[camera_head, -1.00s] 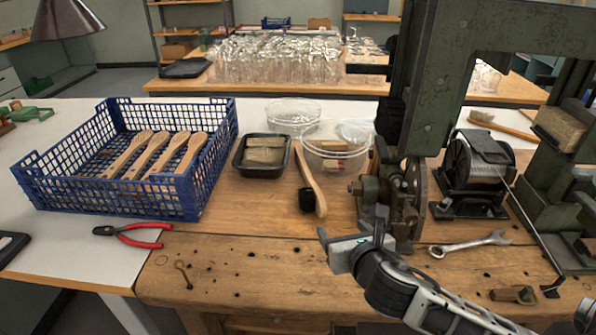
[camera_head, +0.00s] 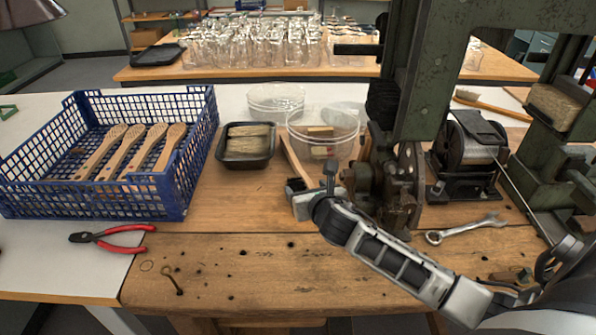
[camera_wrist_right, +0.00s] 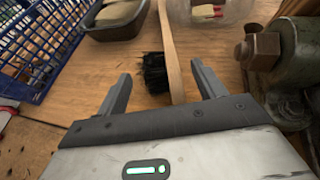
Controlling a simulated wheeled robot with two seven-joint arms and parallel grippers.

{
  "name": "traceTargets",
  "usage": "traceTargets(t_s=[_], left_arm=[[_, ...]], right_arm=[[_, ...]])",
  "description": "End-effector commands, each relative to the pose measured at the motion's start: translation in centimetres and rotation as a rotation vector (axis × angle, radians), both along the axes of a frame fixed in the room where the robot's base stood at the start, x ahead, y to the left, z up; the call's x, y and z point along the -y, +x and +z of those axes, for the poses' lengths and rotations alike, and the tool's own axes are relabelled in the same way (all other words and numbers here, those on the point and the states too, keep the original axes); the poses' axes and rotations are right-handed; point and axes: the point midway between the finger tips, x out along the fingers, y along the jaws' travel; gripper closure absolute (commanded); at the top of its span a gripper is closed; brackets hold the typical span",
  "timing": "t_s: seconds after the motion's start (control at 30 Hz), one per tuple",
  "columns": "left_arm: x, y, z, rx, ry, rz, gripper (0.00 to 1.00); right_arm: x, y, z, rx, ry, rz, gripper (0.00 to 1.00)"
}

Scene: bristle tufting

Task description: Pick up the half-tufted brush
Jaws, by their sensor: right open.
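The half-tufted brush shows in the wrist view as a wooden handle (camera_wrist_right: 171,50) with a tuft of black bristles (camera_wrist_right: 155,73) on its left side. It lies on the wooden bench. In the head view its handle (camera_head: 297,163) shows behind my right gripper, and its bristle end is mostly hidden by the gripper. My right gripper (camera_head: 308,187) is open and empty. In the wrist view its two fingers (camera_wrist_right: 163,88) stand to either side of the brush's bristle end, with the near end of the handle reaching down to the gripper body. My left gripper is not in view.
A blue crate (camera_head: 190,183) of wooden brushes stands at left. A dark tray (camera_head: 224,158) of fibre and clear tubs (camera_head: 345,138) stand behind. A green machine (camera_head: 422,75) is close on the right. A wrench (camera_head: 462,229) and red pliers (camera_head: 115,239) lie in front.

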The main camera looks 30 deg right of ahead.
Motion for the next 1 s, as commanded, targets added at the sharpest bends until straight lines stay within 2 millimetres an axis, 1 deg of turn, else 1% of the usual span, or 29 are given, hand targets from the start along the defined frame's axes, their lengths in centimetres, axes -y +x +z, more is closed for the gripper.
traceTargets(t_s=[0.17, 0.2, 0.3, 0.57, 0.6, 0.67, 0.7, 0.77, 0.8, 1.0], left_arm=[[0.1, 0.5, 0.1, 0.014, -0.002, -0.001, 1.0], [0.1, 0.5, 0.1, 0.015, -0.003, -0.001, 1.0], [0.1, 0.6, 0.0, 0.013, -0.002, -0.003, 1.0], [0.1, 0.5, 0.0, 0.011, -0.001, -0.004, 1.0], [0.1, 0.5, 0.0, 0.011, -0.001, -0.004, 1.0], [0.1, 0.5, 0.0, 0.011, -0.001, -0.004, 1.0], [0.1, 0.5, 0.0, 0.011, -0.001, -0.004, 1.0], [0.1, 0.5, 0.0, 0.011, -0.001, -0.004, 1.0], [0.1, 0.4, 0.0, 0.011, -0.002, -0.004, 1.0], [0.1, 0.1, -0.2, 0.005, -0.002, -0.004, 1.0]], right_arm=[[0.7, 2.1, -1.7, -0.001, 0.003, -0.003, 0.31], [0.8, 2.7, -1.9, 0.001, 0.003, -0.003, 0.31], [1.1, 3.6, -2.2, -0.001, 0.002, -0.002, 0.31], [1.1, 3.8, -2.3, -0.001, 0.0, 0.0, 0.31], [1.1, 3.8, -2.3, -0.001, 0.0, 0.0, 0.34], [1.1, 3.8, -2.3, -0.001, 0.0, 0.0, 0.5], [1.1, 3.8, -2.3, -0.001, 0.0, 0.0, 0.61], [1.1, 3.8, -2.3, -0.001, 0.0, 0.0, 0.78], [1.1, 3.8, -2.3, -0.001, 0.0, 0.0, 0.81], [1.1, 3.8, -2.3, 0.0, 0.0, 0.0, 0.81]])
